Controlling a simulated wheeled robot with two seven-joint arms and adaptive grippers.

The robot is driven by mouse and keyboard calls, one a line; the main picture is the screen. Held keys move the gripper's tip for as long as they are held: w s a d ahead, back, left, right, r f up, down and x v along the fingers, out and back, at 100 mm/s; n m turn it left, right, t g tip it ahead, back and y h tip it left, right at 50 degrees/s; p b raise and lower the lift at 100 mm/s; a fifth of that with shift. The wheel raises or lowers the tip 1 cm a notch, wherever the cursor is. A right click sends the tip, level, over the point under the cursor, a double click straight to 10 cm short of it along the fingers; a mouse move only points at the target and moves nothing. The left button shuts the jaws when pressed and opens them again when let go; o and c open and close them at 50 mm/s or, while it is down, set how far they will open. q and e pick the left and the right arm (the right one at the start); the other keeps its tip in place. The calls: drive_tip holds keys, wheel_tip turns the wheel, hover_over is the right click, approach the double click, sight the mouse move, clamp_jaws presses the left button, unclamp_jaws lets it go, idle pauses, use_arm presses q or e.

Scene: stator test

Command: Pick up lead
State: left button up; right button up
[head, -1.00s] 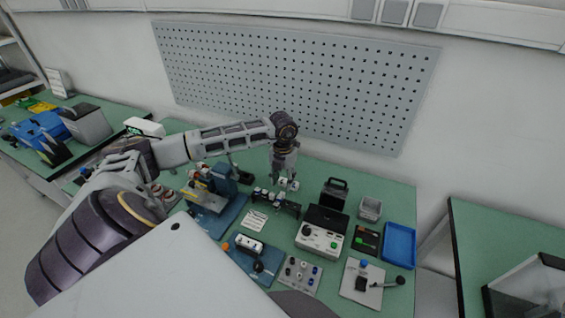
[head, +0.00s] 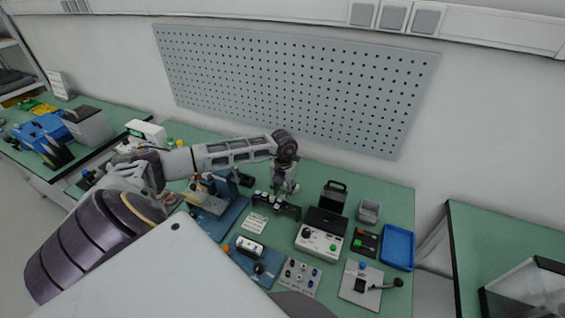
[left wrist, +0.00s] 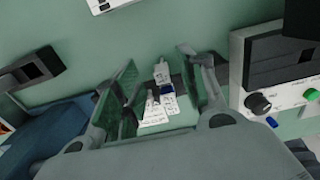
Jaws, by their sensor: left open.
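My left gripper (head: 284,188) is open above the back of a dark rack (head: 290,211) with small white-topped pieces on it. In the left wrist view my open fingers (left wrist: 168,88) stand either side of a small white piece (left wrist: 161,72) with a blue part below it. It may be the lead, but I cannot tell for sure. It appears between the fingers, and I cannot see any contact. The gripper hides part of the rack in the head view. My right gripper is not in view.
A white printed card (head: 255,223) lies in front of the rack. A blue-based device (head: 222,207) stands to its left. A white tester with a dark top (head: 319,241) stands to its right. A blue tray (head: 398,246) is at the right edge. A pegboard (head: 300,85) hangs behind.

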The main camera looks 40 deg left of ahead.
use_arm(q)
drive_tip(key=shift+f, duration=0.4)
drive_tip(key=c, duration=0.9)
